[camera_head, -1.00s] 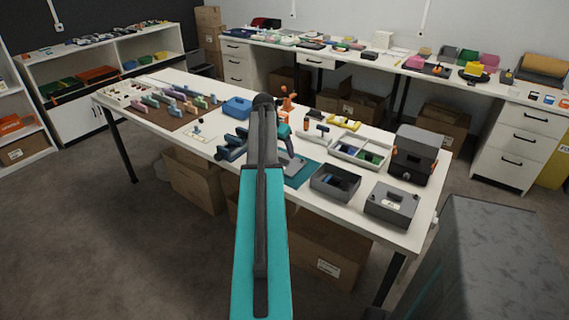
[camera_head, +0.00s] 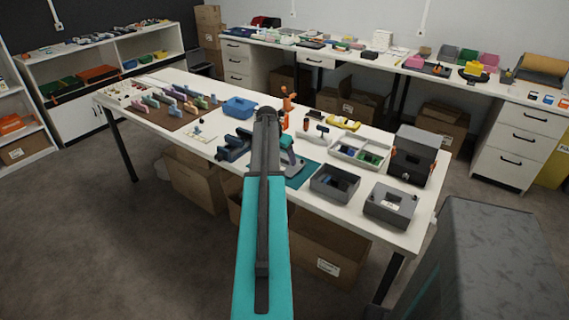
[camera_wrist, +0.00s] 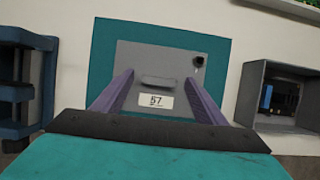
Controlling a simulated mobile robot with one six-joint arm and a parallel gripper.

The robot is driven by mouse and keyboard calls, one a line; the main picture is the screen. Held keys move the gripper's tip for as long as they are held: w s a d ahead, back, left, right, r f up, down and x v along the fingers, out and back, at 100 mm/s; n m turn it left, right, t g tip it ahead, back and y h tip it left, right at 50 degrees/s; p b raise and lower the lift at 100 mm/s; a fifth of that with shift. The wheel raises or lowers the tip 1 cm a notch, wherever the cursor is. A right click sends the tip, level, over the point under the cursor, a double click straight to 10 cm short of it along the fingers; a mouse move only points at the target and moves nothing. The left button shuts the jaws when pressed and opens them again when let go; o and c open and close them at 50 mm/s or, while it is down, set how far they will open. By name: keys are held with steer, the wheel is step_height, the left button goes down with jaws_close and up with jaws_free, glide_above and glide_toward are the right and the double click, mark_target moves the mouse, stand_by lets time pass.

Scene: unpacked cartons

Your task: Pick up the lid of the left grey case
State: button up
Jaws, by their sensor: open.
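The grey lid (camera_wrist: 150,56) lies flat on a teal mat (camera_wrist: 103,58) in the wrist view. It has a raised handle (camera_wrist: 158,82) and a white label reading 57. My gripper (camera_wrist: 160,77) is open, its two purple fingers on either side of the handle in the picture; I cannot tell how far above the lid they are. The left grey case (camera_head: 334,184) stands open right of the mat in the head view, with small things inside. The case also shows in the wrist view (camera_wrist: 250,92).
A second grey case (camera_head: 390,206), with its lid on, stands right of the open one. A dark grey box (camera_head: 413,155) and a divided tray (camera_head: 345,152) stand behind. A blue-grey clamp-like object (camera_head: 232,147) stands left of the mat.

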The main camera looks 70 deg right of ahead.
mark_target(283, 159)
stand_by(0.5)
steer(key=c, duration=1.2)
steer(key=shift+r+b, duration=0.55)
steer(key=shift+r, duration=1.25)
steer(key=a, duration=0.5)
steer(key=s+a+r+b, duration=0.1)
steer(key=a, duration=0.4)
steer(key=a+b, duration=0.1)
steer(key=a, duration=0.5)
steer(key=shift+s+r, duration=0.15)
steer(key=shift+r, duration=0.05)
